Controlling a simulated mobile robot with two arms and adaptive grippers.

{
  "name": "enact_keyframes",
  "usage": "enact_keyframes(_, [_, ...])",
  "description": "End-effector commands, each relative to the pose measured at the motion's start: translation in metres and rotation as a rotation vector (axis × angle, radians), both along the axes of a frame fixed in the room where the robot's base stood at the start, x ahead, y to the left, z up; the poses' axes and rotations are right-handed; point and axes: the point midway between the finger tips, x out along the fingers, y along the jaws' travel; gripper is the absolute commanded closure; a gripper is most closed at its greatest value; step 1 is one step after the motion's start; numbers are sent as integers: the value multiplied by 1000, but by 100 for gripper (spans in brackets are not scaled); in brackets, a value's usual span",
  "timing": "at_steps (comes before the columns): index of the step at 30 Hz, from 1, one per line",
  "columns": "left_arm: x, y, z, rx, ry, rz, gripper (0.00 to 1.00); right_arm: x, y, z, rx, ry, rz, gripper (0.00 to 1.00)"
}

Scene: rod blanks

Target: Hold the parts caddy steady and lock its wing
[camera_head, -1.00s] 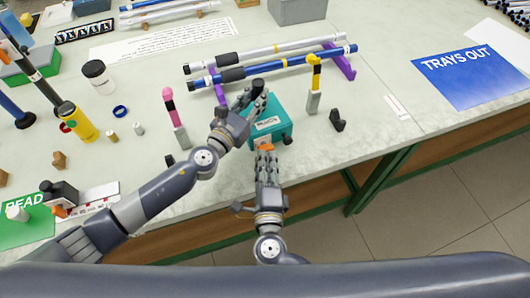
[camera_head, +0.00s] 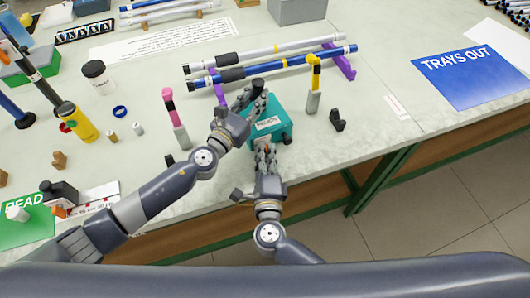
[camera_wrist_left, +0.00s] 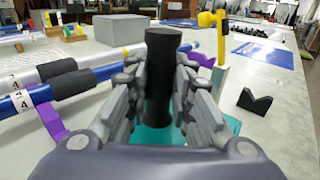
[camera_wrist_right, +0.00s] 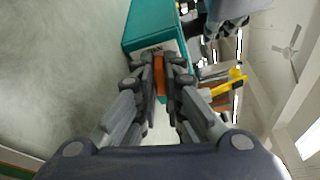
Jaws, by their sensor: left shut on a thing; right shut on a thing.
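The teal parts caddy (camera_head: 281,114) stands near the front edge of the bench, with a white label on its front. My left gripper (camera_head: 256,92) is shut on the caddy's black upright post (camera_wrist_left: 160,75), which stands between its fingers in the left wrist view. My right gripper (camera_head: 265,148) is at the caddy's front side and shut on the orange wing (camera_wrist_right: 159,76), seen between its fingertips in the right wrist view. The caddy (camera_wrist_right: 150,24) shows beyond the wing there. My fingers mostly hide the wing in the head view.
Blue and white rods rest on purple stands (camera_head: 342,62) behind the caddy. A yellow-topped tool (camera_head: 314,82) and a black V-block (camera_head: 337,121) stand to the right, a pink-topped tool (camera_head: 175,118) to the left. The blue sheet (camera_head: 470,75) lies far right.

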Motion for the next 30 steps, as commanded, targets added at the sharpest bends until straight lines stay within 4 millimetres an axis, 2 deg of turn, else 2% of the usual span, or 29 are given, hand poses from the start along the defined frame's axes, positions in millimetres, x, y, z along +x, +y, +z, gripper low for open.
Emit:
enact_keyframes(11, [0,0,0,0,0,0,100,-1,0,1,168,74,-2,100])
enact_keyframes(30, [0,0,0,0,0,0,100,2,-5,7,714,299,2,100])
